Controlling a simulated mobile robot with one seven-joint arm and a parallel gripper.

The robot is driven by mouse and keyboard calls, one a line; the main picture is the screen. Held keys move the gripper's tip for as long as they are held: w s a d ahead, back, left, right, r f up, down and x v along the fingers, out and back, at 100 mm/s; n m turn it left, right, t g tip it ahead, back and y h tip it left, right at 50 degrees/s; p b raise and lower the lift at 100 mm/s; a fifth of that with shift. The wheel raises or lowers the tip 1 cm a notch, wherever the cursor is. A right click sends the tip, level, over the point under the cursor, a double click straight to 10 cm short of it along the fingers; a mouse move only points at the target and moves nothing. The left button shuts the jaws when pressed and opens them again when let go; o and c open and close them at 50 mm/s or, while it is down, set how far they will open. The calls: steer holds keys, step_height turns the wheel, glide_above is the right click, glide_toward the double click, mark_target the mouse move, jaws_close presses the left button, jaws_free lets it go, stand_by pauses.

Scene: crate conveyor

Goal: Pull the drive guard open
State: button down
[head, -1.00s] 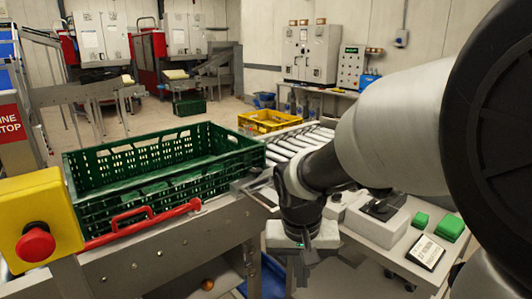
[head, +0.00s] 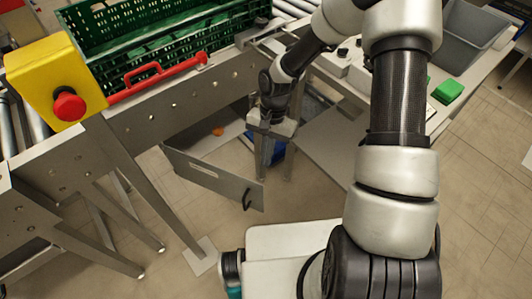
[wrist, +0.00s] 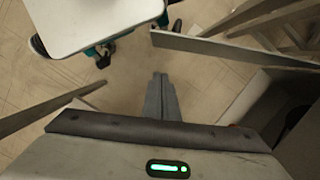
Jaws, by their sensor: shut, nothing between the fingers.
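The drive guard (head: 205,176) is a flat grey panel with a slot, below the conveyor frame. It stands swung outward at an angle, with the opening behind it showing. A dark hooked handle (head: 246,199) is near its right end. The panel also shows edge-on in the wrist view (wrist: 235,50). My gripper (head: 267,160) points down, right of and behind the panel's free end, apart from the handle. Its fingers are together and empty in the wrist view (wrist: 160,78). The exact gap to the panel is hard to tell.
Inside the opening lies a small orange thing (head: 217,131). A blue container (head: 279,148) is behind my gripper. A green crate (head: 150,45) sits on the conveyor, with a red bar (head: 155,80) and yellow stop box (head: 55,72) in front. Floor before the guard is partly clear.

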steer(key=s+a+f, duration=0.2)
steer(key=s+f, duration=0.2)
steer(key=f, duration=0.1)
steer(key=shift+s+a+f+b, duration=0.3)
steer(key=shift+s+b, duration=0.05)
steer(key=shift+s, duration=0.1)
